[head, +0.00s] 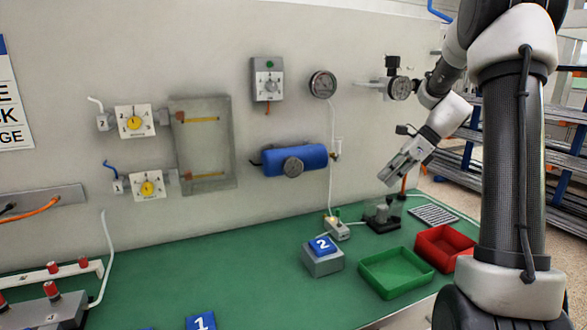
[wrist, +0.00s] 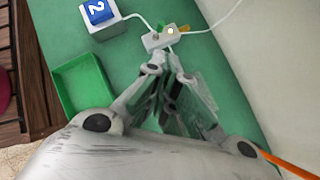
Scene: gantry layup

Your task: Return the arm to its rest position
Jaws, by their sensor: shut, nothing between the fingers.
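My gripper (head: 391,178) is at the right of the head view, tilted down to the left at the end of my bent arm. It is above the back right part of the green bench (head: 190,275), with the wall behind. In the wrist view my gripper (wrist: 167,67) points toward a small white connector block (wrist: 165,38) with green and yellow parts on the bench. Its fingers are shut with nothing held. I cannot tell exactly how high the fingertips are above the bench.
A dark-based clear fixture (head: 383,213) stands below my gripper. Nearby are a green tray (head: 372,287), a red tray (head: 422,252), a box with a blue "2" top (head: 322,262) and a dark grille (head: 433,215). The wall carries a gauge (head: 323,84) and a blue cylinder (head: 297,160).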

